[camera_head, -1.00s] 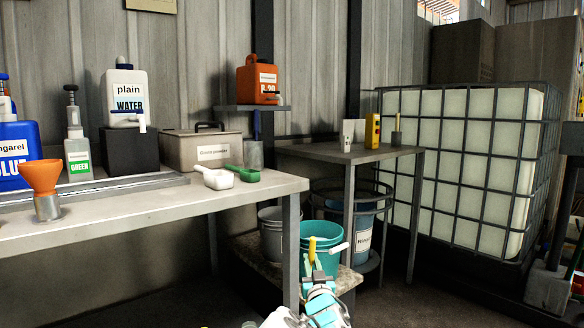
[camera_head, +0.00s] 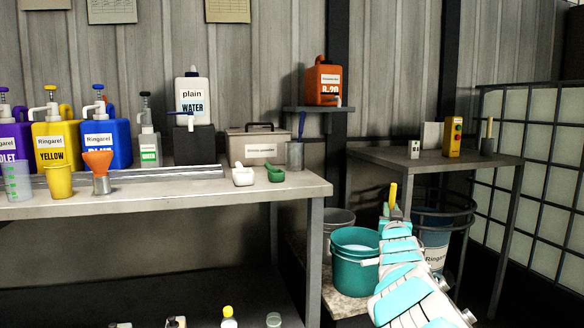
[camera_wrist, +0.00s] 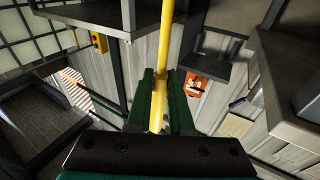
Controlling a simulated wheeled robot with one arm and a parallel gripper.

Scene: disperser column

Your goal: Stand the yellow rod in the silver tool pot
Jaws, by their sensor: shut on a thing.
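My gripper (camera_head: 395,213) is shut on the yellow rod (camera_head: 393,193). In the head view, the rod's upper end points up, above and right of the teal bucket. In the wrist view, the yellow rod (camera_wrist: 165,40) runs between the dark green fingers of my gripper (camera_wrist: 161,75) and out of the top of the picture. The silver tool pot (camera_head: 295,156) stands at the right end of the long bench, with a blue-handled tool upright in it. My gripper is to the right of the pot and lower in the picture, well apart from it.
The long bench (camera_head: 180,196) holds a white scoop (camera_head: 243,176), a green scoop (camera_head: 276,173), a grey box (camera_head: 258,147) and several bottles. A shelf (camera_head: 313,108) with an orange jug hangs above the pot. A teal bucket (camera_head: 352,275) and a small table (camera_head: 430,160) are near my arm.

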